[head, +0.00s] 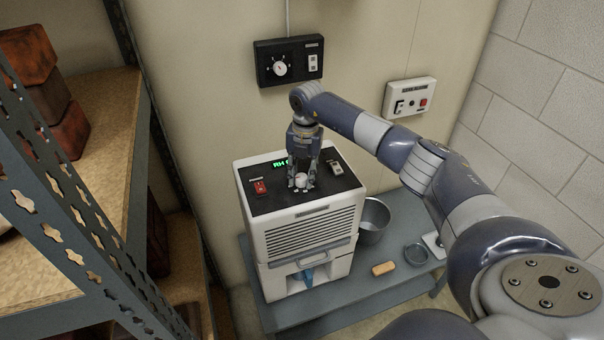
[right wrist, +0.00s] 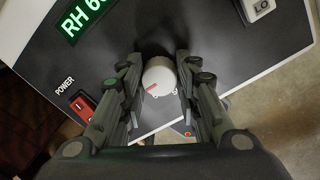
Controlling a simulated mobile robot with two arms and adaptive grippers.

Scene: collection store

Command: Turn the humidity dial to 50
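The humidity dial (head: 301,182) is a white round knob on the black top panel of the white dehumidifier (head: 310,225). In the right wrist view the dial (right wrist: 160,78) shows a red pointer mark toward its lower left. My right gripper (head: 303,180) points down over the panel. Its fingers (right wrist: 159,75) stand open on either side of the dial, with what looks like a narrow gap at each side. The green display (right wrist: 85,18) reads RH and a figure starting with 6, the rest being cut off. My left gripper is not in view.
A red power switch (head: 260,187) and a light rocker switch (head: 335,167) flank the dial. A metal bucket (head: 374,218) and a sponge (head: 384,268) are on the grey table (head: 335,312). Wall boxes (head: 288,60) hang behind. A metal shelf (head: 80,215) stands at left.

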